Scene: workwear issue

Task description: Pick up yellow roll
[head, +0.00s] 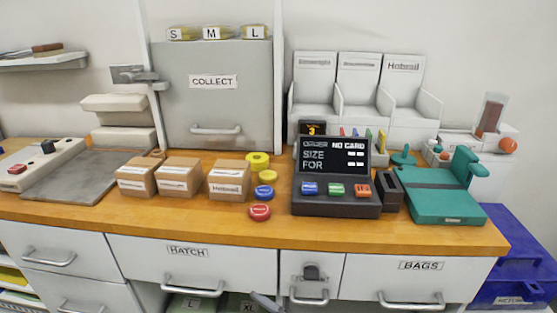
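Three cardboard boxes (230,180) stand left of the rolls. A dark order terminal (335,205) stands right of them, with a green device (440,203) further right. The grey COLLECT hatch (215,105) rises behind. The counter (180,217) is bare along its front edge.

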